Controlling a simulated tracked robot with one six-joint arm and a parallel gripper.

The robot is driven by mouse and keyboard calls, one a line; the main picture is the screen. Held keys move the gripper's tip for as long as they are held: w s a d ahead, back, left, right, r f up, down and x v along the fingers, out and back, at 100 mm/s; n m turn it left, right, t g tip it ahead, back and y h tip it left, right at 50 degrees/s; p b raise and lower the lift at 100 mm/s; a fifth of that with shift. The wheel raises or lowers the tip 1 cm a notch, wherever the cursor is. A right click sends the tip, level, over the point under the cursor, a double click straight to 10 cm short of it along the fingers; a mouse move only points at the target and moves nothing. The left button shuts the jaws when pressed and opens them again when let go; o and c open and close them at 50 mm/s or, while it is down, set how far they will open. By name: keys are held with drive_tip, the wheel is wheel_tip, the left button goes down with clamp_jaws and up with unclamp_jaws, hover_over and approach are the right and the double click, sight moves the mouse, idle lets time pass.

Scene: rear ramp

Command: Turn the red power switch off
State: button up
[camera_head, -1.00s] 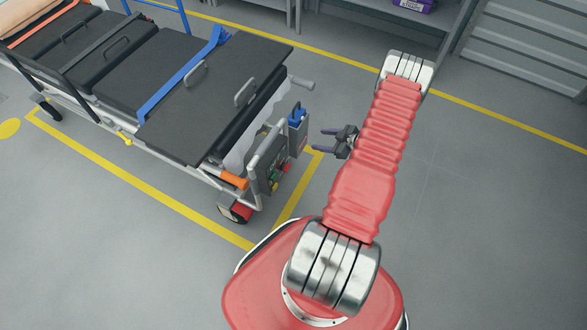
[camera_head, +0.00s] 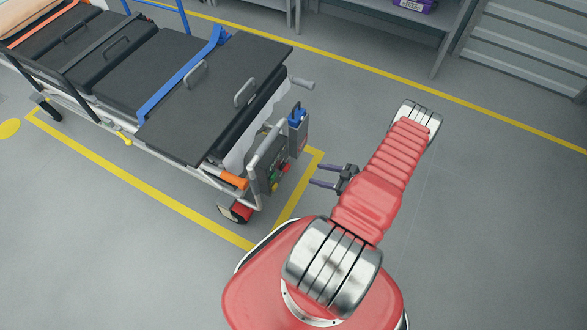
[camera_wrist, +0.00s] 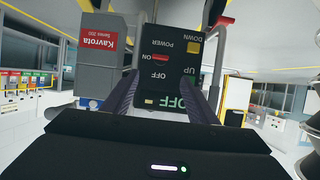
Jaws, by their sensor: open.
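The red power switch (camera_wrist: 160,57) sits on the dark control panel (camera_wrist: 172,72) in the wrist view, among upside-down POWER, ON and OFF labels. Its exact lever position is too small to tell. In the wrist view my gripper (camera_wrist: 165,82) has one finger on each side of the panel's lower middle, with the switch slightly beyond the tips.
A grey box with a red Kavrota label (camera_wrist: 97,42) is beside the panel. The floor right of my arm is clear.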

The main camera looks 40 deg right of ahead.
sight(288, 167)
drive_tip(key=x, duration=1.3)
drive_tip(key=shift+w+f, duration=0.15)
drive_tip(key=shift+w, duration=0.15)
drive_tip(key=c, duration=1.1)
